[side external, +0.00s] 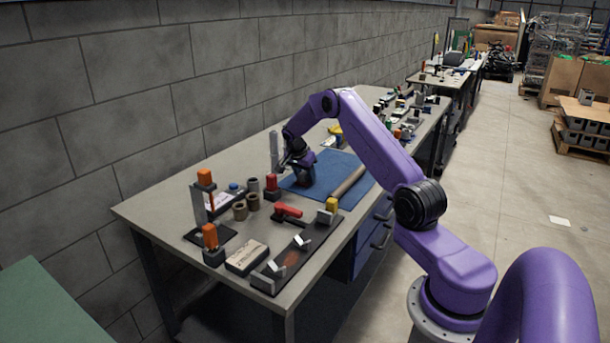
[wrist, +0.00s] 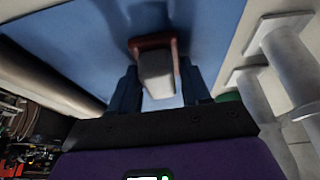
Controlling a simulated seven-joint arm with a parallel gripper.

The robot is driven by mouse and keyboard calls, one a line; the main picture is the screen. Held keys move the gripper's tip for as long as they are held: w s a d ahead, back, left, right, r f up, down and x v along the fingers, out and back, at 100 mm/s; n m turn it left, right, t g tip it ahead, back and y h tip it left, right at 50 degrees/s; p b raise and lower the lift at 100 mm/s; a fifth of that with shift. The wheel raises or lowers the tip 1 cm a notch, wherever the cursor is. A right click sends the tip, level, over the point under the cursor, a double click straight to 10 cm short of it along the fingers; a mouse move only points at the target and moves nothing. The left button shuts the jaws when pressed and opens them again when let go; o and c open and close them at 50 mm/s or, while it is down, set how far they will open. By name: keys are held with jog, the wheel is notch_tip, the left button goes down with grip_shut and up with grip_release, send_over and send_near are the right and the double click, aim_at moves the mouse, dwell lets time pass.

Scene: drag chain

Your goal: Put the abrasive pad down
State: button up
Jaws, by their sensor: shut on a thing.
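In the wrist view, the abrasive pad (wrist: 157,70) shows as a pale grey block with a reddish-brown part at its far end. It sits between the two dark fingers of my gripper (wrist: 160,85), which is shut on it. In the side view, my gripper (side external: 303,176) points down at the left part of the blue mat (side external: 325,167) on the workbench. The pad cannot be made out there. Whether the pad touches the mat I cannot tell.
A grey upright post (side external: 274,151) stands just left of my gripper. A red-topped item (side external: 271,185) is nearby in front, and a beige roll (side external: 349,182) lies along the mat's right edge. Several tools and fixtures crowd the bench's near end. The mat's middle looks clear.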

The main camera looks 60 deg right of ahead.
jog(key=shift+f, duration=0.25)
